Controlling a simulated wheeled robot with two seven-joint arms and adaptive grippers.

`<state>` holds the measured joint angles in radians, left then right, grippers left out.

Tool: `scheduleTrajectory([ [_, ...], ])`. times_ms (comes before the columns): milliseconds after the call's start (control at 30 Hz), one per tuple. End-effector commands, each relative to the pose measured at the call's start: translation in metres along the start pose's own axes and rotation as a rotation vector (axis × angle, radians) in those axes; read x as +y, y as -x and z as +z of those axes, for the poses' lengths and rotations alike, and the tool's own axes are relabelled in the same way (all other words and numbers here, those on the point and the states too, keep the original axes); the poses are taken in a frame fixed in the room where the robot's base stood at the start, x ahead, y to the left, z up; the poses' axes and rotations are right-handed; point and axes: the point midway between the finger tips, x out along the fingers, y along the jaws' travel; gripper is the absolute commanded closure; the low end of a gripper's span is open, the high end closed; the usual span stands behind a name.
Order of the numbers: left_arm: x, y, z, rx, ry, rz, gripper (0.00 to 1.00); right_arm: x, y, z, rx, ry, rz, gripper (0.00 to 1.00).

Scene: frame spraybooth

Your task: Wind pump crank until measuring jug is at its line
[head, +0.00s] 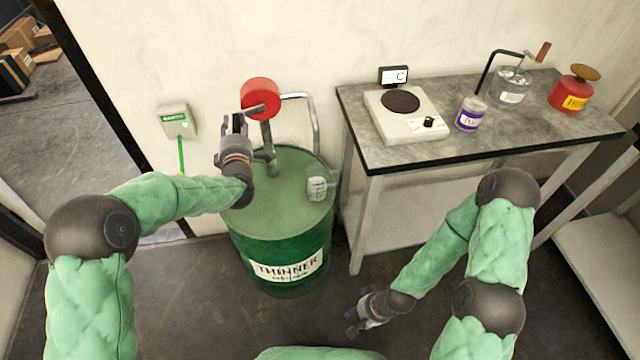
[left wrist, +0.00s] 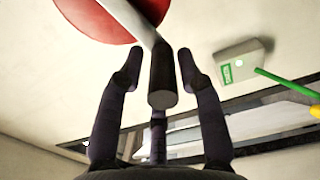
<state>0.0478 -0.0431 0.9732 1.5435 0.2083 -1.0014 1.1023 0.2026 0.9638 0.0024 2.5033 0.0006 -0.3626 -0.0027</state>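The red pump (head: 260,98) stands on the green thinner drum (head: 275,275), with a grey crank arm on its front. The crank's black handle (left wrist: 162,80) shows in the left wrist view between the fingers of my left gripper (left wrist: 158,62). Those fingers are spread, with visible gaps beside the handle. In the head view my left gripper (head: 237,124) is at the crank, left of the pump. The clear measuring jug (head: 317,188) stands upright on the drum's top, right of the pump; its level is too small to read. My right gripper (head: 351,325) hangs low over the floor, open and empty.
A green-labelled wall box (head: 177,120) with a green cable is left of the drum.

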Motion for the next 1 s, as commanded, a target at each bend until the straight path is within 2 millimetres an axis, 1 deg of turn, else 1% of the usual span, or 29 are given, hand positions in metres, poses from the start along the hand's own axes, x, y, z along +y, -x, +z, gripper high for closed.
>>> scheduleTrajectory([
  [400,-0.0027,0.0007,0.0012,-0.003,-0.001,-0.005,0.61,0.0001,-0.0002,0.0,0.0,0.0,0.0,0.6],
  [667,-0.0065,0.0011,0.0024,-0.004,-0.002,-0.006,0.61,0.0028,-0.0079,-0.0003,0.0,0.0,0.0,0.6],
  [867,-0.0053,0.0011,0.0025,-0.003,-0.002,-0.006,0.61,0.0025,-0.0071,-0.0003,0.0,0.0,0.0,0.6],
  [1000,-0.0052,0.0011,0.0025,-0.003,-0.002,-0.005,0.95,0.0025,-0.007,-0.0003,0.0,0.0,0.0,0.6],
])
